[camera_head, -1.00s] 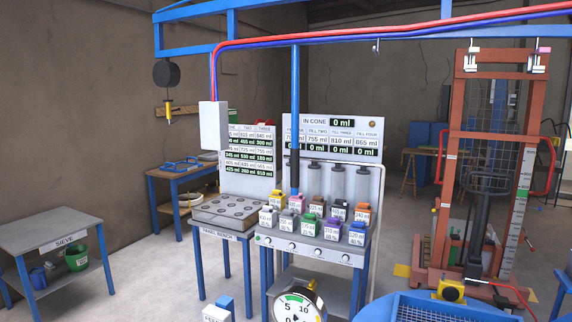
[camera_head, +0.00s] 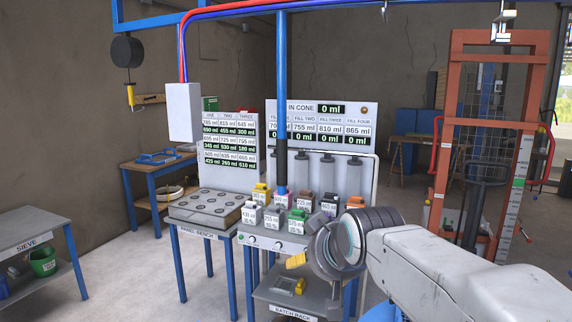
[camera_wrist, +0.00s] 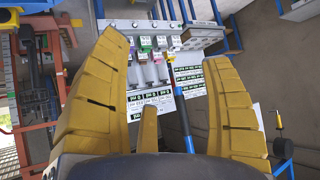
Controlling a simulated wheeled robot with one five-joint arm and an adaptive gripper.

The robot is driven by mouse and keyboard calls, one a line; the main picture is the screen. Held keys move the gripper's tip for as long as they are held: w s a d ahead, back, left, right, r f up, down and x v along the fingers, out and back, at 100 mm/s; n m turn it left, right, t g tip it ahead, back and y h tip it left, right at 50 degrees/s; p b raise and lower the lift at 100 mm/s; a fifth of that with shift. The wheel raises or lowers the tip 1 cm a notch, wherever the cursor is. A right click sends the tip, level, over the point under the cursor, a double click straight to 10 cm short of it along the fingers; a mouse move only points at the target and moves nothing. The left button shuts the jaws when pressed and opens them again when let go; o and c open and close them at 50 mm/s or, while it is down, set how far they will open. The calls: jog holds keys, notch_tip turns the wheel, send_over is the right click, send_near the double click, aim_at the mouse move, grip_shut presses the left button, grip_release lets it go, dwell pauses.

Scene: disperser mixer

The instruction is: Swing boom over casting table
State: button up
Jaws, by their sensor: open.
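The blue boom (camera_head: 226,14) runs along the top of the head view with red and blue hoses on it. A blue upright tube (camera_head: 282,75) hangs below it, with a dark sleeve (camera_head: 282,130) near its lower part, over the dosing bench. My gripper (camera_head: 318,258) is at the lower right of the tube in the head view. In the wrist view its yellow fingers (camera_wrist: 168,52) are spread wide and empty. A blue tube (camera_wrist: 183,112) shows between them, farther off; I see no contact. No casting table can be made out by name.
The dosing bench (camera_head: 268,238) carries several coloured bottles. The panel bench (camera_head: 205,207) stands left of it, under a white box (camera_head: 184,112). The sieve table (camera_head: 35,243) is at the left and an orange frame (camera_head: 446,140) at the right. Floor between the sieve table and panel bench is clear.

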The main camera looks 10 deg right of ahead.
aim_at(285, 163)
jog(key=w+r+t, duration=0.2)
jog(key=w+r, duration=0.1)
jog(key=w, duration=0.7)
jog(key=w+r+t+b, duration=0.1)
jog(key=w+r+t, duration=0.2)
jog(key=w, duration=0.7)
jog(key=w+d+r+t, duration=0.1)
jog(key=w+r+t, duration=0.2)
jog(key=w, duration=0.7)
jog(key=shift+w+r, duration=0.2)
jog(key=shift+r, duration=0.05)
jog(key=w+p, duration=0.2)
jog(key=shift+r+p, duration=0.1)
jog(key=shift+p, duration=0.2)
jog(key=shift+w+p, duration=0.8)
jog(key=shift+p, duration=0.45)
jog(key=shift+w+f+p, duration=0.25)
jog(key=shift+w+p, duration=0.85)
jog(key=shift+w, duration=0.15)
jog(key=c, duration=1.3)
